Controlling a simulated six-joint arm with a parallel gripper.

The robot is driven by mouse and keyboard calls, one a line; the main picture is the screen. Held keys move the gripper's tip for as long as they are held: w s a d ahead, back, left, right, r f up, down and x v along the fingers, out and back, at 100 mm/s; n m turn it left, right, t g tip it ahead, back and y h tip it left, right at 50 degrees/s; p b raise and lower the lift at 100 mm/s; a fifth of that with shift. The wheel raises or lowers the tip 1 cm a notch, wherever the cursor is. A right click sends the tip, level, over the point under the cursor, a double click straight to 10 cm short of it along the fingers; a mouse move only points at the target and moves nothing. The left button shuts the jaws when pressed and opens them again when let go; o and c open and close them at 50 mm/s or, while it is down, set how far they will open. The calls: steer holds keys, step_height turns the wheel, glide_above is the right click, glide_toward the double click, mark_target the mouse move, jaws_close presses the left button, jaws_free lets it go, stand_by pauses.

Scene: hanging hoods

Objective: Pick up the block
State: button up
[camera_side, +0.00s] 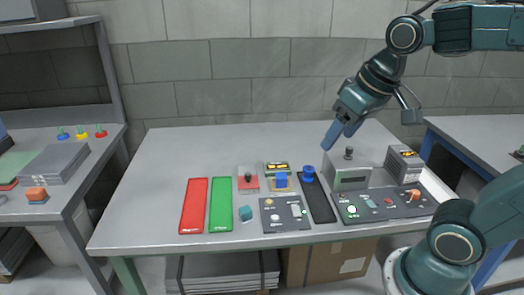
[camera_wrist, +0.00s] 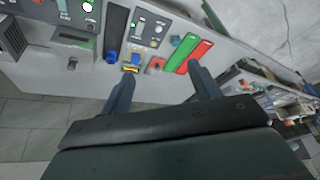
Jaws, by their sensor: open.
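A small teal block (camera_side: 245,213) lies on the grey table, just right of the green tray and left of a dark control panel. A small teal spot in the wrist view (camera_wrist: 175,40) looks like the same block. My gripper (camera_side: 334,136) is above the back right part of the table, well apart from the block, up and to its right. In the wrist view my gripper's two fingers (camera_wrist: 161,80) are spread with nothing between them.
A red tray (camera_side: 193,206) and a green tray (camera_side: 221,204) lie left of the block. Control panels (camera_side: 285,214), a black strip (camera_side: 318,200) and a grey box (camera_side: 348,176) stand to its right. The table's left part is clear.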

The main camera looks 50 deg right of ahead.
steer(key=w+d+m+g, duration=0.15)
steer(key=w+d, duration=0.25)
steer(key=w, duration=0.5)
steer(key=m+g, duration=0.3)
steer(key=m, duration=0.3)
glide_above(281, 175)
step_height(281, 175, down, 18)
steer(key=shift+f, duration=0.1)
steer(key=shift+f, duration=4.2)
steer(key=shift+s+f, duration=0.1)
steer(key=shift+f, duration=2.5)
